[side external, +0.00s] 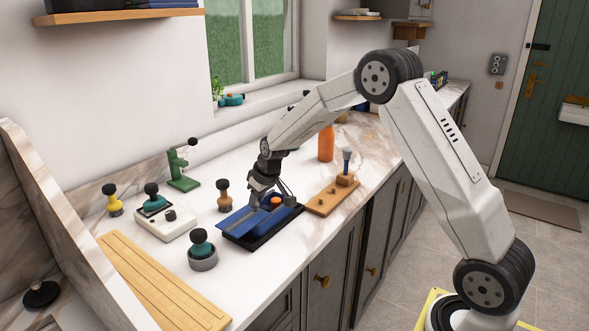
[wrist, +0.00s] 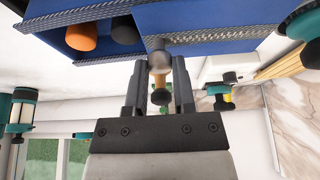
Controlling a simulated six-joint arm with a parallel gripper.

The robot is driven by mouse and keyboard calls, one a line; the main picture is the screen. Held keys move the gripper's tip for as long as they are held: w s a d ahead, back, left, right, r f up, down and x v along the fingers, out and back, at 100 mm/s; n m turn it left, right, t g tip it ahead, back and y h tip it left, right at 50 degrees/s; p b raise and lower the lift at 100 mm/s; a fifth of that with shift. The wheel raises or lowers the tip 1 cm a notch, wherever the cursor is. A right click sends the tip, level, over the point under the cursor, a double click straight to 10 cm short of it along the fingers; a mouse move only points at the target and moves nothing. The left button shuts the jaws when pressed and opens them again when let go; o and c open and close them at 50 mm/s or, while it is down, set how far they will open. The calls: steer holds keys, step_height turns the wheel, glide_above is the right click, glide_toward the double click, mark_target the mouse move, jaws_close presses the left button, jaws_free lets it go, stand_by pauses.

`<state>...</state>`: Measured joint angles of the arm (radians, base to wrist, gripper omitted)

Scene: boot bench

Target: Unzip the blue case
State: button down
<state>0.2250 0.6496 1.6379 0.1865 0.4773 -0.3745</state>
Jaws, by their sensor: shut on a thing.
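The blue case (side external: 240,222) lies on a dark tray (side external: 262,240) on the counter. In the wrist view the case (wrist: 215,16) fills the top, edged with grey zip tape (wrist: 215,37). The zip is parted on one side, where an orange round end (wrist: 81,37) and a dark one (wrist: 125,30) show inside; the lid looks still down over the other side. My gripper (side external: 268,199) is low over the case. In the wrist view its fingers (wrist: 159,66) are shut on the grey zip pull (wrist: 159,56). The fingertips in the side view are partly hidden.
A wooden block board (side external: 330,196) and an orange bottle (side external: 326,144) stand to the right. A brown-handled brush (side external: 224,194), a teal-knobbed pot (side external: 202,250) and a white device (side external: 166,222) stand to the left. A wooden board (side external: 160,280) lies in front.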

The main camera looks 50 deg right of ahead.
steer(key=shift+c, duration=2.1)
jaws_free()
steer(key=v, duration=0.7)
steer(key=shift+s+r, duration=0.2)
steer(key=shift+r, duration=0.15)
steer(key=s+a+f, duration=0.2)
steer(key=s+a, duration=0.1)
steer(key=s, duration=0.5)
steer(key=s+a+f+g, duration=0.1)
steer(key=s+a+f, duration=0.1)
steer(key=s+a, duration=0.2)
steer(key=s+a+f, duration=0.2)
steer(key=s+a, duration=0.2)
steer(key=s, duration=0.7)
steer(key=shift+s+f+g, duration=0.3)
steer(key=shift+f+g, duration=0.05)
steer(key=shift+g, duration=0.05)
